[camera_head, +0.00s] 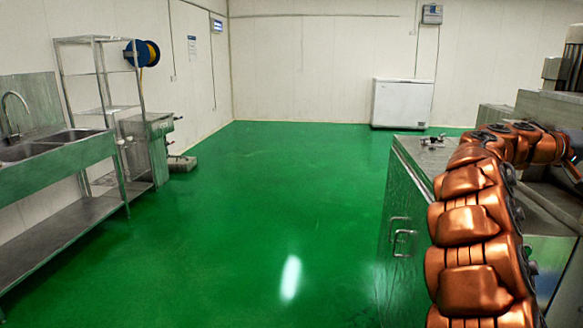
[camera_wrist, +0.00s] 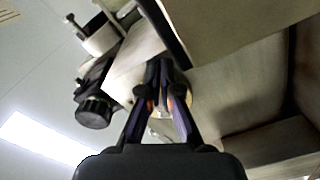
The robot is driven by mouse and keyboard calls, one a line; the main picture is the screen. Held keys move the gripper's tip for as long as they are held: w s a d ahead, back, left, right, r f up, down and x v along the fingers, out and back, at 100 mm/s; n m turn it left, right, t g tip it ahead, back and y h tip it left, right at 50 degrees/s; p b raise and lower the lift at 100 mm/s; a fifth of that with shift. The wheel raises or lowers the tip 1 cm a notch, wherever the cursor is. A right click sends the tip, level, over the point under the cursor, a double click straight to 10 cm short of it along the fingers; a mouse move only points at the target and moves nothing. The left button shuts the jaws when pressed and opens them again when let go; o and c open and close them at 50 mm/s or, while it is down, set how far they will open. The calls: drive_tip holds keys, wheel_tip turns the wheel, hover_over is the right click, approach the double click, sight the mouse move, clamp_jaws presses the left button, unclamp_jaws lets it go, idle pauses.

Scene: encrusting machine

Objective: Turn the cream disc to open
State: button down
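In the wrist view my gripper (camera_wrist: 160,72) points at the machine, its two dark fingers converging towards their tips. A small rounded part with a cream and orange edge (camera_wrist: 183,92) shows behind and beside the fingers; it may be the cream disc, mostly hidden by them. Whether the tips touch or grip it cannot be made out. A cream cylindrical part (camera_wrist: 103,38) and a black ribbed knob (camera_wrist: 94,111) are to the left of the fingers. In the head view my copper-coloured arm reaches to the right edge; my gripper and the disc are not visible there.
A steel cabinet (camera_head: 405,190) stands beside my arm, with more machine body (camera_head: 548,108) at the right. A sink bench (camera_head: 55,165) and wire rack (camera_head: 98,75) line the left wall. A white chest freezer (camera_head: 402,103) stands at the back. The green floor (camera_head: 270,210) between is clear.

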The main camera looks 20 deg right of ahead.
drive_tip(key=shift+a+f+b, duration=0.15)
drive_tip(key=shift+b, duration=0.15)
drive_tip(key=b+v, duration=0.2)
drive_tip(key=v, duration=0.3)
drive_tip(key=shift+a, duration=0.5)
